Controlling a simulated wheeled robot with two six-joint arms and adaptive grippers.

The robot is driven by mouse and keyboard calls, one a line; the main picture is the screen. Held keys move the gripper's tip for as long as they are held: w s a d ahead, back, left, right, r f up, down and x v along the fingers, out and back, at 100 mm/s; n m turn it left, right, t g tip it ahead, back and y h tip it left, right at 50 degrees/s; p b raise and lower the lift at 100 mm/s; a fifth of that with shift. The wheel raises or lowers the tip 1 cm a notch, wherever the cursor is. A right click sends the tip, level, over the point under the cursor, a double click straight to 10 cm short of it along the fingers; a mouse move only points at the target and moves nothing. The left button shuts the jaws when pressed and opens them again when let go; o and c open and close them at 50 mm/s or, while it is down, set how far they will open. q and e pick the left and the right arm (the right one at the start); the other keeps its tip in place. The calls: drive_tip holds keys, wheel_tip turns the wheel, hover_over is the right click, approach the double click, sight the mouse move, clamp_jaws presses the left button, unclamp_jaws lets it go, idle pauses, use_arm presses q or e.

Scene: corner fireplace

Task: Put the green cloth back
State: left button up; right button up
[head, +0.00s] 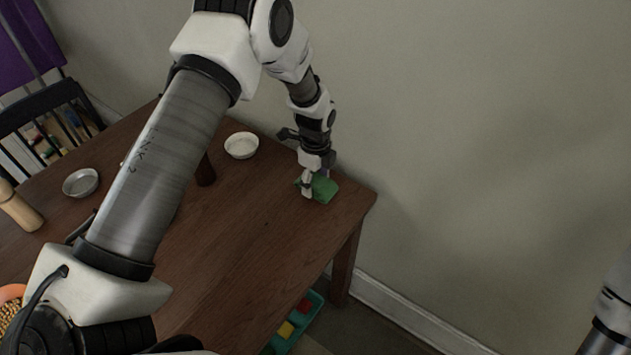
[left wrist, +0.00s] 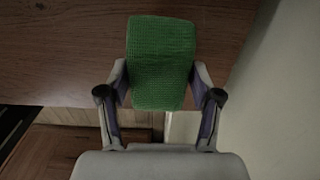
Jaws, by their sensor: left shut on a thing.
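The green cloth (head: 324,188) is at the far right corner of the brown wooden table (head: 240,240) in the head view. My left gripper (head: 312,186) is at the cloth and shut on it. In the left wrist view the cloth (left wrist: 160,62) is a folded, woven green rectangle between the two fingers of my left gripper (left wrist: 161,88). Whether the cloth touches the tabletop cannot be told. My right gripper is out of view; only part of my right arm shows at the right edge of the head view.
A white bowl (head: 241,145) stands left of the gripper, and a grey metal bowl (head: 81,182) farther left. A wooden pepper mill (head: 18,207) is at the left. A teal crate (head: 301,322) with coloured things sits on the floor. The wall (head: 480,150) is close behind the table.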

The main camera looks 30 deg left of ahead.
sight(315, 185)
use_arm(q)
drive_tip(key=shift+w+a, duration=0.35)
drive_tip(key=shift+w, duration=0.2)
drive_tip(key=shift+w+a+f, duration=0.1)
drive_tip(key=shift+f, duration=0.25)
wheel_tip(315, 185, down, 2)
drive_tip(key=shift+f+p, duration=0.25)
drive_tip(key=shift+p, duration=0.35)
drive_tip(key=shift+f, duration=0.45)
drive_tip(key=o, duration=1.2)
